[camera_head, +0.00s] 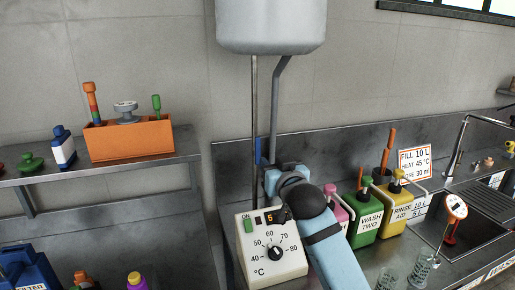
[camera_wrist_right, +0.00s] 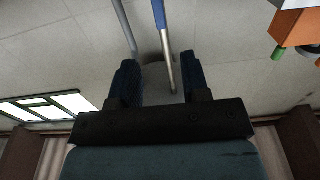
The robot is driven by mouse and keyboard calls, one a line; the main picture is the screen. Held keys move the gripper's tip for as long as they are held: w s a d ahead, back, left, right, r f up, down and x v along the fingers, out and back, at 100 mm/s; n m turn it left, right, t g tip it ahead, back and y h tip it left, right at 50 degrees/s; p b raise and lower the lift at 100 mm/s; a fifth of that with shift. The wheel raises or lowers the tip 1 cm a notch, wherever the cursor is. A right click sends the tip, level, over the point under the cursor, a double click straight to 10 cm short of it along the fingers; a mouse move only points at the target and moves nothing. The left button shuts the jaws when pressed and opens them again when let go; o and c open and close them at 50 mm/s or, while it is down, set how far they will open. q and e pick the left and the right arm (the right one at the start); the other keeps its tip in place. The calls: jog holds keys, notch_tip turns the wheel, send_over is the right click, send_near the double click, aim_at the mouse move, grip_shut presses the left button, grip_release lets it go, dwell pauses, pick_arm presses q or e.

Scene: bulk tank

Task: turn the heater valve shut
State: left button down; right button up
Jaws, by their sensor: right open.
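The white heater tank (camera_head: 270,25) hangs on the wall, with two thin pipes running down from it. A narrow blue piece (camera_head: 258,150) sits on the left pipe (camera_head: 254,100), seemingly the valve's handle. My right gripper (camera_head: 278,173) is just below and right of it, partly hidden by its own wrist. In the right wrist view the open fingers (camera_wrist_right: 157,62) stand either side of a thin metal rod (camera_wrist_right: 167,65) with a blue end (camera_wrist_right: 158,13). I cannot tell whether they touch it. My left gripper is out of view.
A control box (camera_head: 270,248) with a temperature dial stands left of my right arm. Green (camera_head: 365,218) and yellow (camera_head: 395,215) bottles stand close to its right, before a sink (camera_head: 465,225). An orange box (camera_head: 130,140) sits on the left shelf (camera_head: 100,170).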

aim_at(258, 145)
jog(key=p+x, duration=0.1)
jog(key=x, duration=1.2)
jog(key=shift+f, duration=0.1)
grip_shut()
